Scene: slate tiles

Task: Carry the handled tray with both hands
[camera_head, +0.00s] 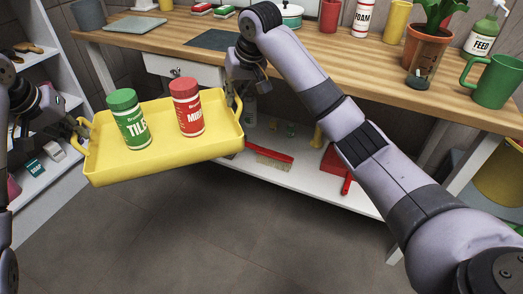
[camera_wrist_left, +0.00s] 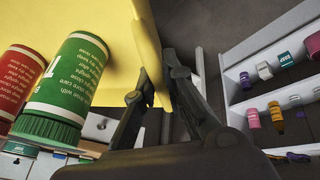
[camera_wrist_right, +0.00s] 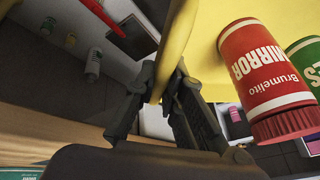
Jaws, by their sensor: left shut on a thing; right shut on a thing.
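The yellow handled tray (camera_head: 165,165) is held in the air in front of the wooden table, tilted a little, its left end lower in the head view. A green canister (camera_head: 128,120) and a red canister (camera_head: 187,108) stand on it; they also show in the left wrist view, green (camera_wrist_left: 70,90) and red (camera_wrist_left: 18,75). My left gripper (camera_head: 80,130) is shut on the tray's left handle, and the left wrist view shows its fingers (camera_wrist_left: 160,85) around the yellow edge. My right gripper (camera_head: 236,98) is shut on the right handle, its fingers (camera_wrist_right: 165,85) around it in the right wrist view.
The wooden table (camera_head: 330,75) behind the tray holds a potted plant (camera_head: 428,45), a green mug (camera_head: 495,82) and several cans. A lower shelf (camera_head: 300,175) carries a brush (camera_head: 270,158) and a red dustpan (camera_head: 338,165). White shelves (camera_head: 40,75) stand at left. The floor below is clear.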

